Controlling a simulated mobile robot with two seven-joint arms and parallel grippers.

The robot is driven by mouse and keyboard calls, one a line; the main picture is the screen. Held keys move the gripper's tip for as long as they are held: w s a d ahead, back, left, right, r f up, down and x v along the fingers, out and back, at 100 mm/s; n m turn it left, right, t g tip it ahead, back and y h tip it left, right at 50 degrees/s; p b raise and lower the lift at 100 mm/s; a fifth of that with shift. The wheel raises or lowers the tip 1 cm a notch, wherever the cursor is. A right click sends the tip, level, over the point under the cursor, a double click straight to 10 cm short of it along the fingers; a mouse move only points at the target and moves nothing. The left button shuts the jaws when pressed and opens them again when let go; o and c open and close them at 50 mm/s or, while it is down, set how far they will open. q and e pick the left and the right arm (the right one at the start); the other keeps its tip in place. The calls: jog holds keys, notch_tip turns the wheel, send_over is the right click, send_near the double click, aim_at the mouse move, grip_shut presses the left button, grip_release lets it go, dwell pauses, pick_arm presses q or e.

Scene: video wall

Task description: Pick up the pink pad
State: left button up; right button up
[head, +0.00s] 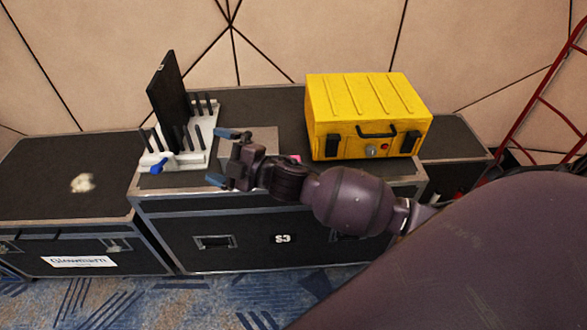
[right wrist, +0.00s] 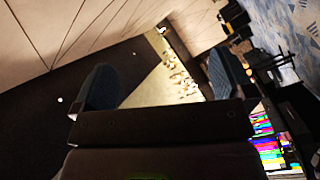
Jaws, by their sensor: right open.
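A small pink patch (head: 294,158), likely the pink pad, shows just behind my right arm, near the left side of the yellow case. Most of it is hidden by the arm. My right gripper (head: 226,158) is open and empty, above the front part of the black road case, to the left of the pink patch. Its two blue-tipped fingers point left. In the right wrist view its spread fingers (right wrist: 160,82) show with nothing held between them. I cannot make out the pink pad in that view. My left gripper is not in view.
A yellow case (head: 372,115) stands right of the gripper on the black road case (head: 230,205). A white rack (head: 190,150) with black pegs and an upright black panel (head: 166,92) stands left. A lower case (head: 50,180) at far left holds a small pale item (head: 82,183).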

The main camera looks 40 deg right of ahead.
jog(key=w+a+r+n+g+y, duration=0.3)
jog(key=w+r+n+g+y, duration=0.15)
jog(key=n, duration=0.75)
jog(key=n+g+h+b, duration=0.2)
jog(key=n+g+h, duration=1.1)
jog(key=n, duration=0.5)
send_over(294, 161)
jog(key=s, duration=0.2)
jog(key=shift+t+h, duration=0.35)
jog(key=shift+t, duration=0.4)
jog(key=f, duration=1.6)
jog(key=shift+w+a, duration=0.25)
jog(key=f, duration=0.5)
jog(key=shift+w+b, duration=0.35)
jog(key=shift+f, duration=0.5)
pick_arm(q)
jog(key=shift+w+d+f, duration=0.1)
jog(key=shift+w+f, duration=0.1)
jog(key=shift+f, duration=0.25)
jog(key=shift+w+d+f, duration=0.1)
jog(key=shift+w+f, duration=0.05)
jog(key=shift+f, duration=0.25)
pick_arm(e)
jog(key=shift+r, duration=0.1)
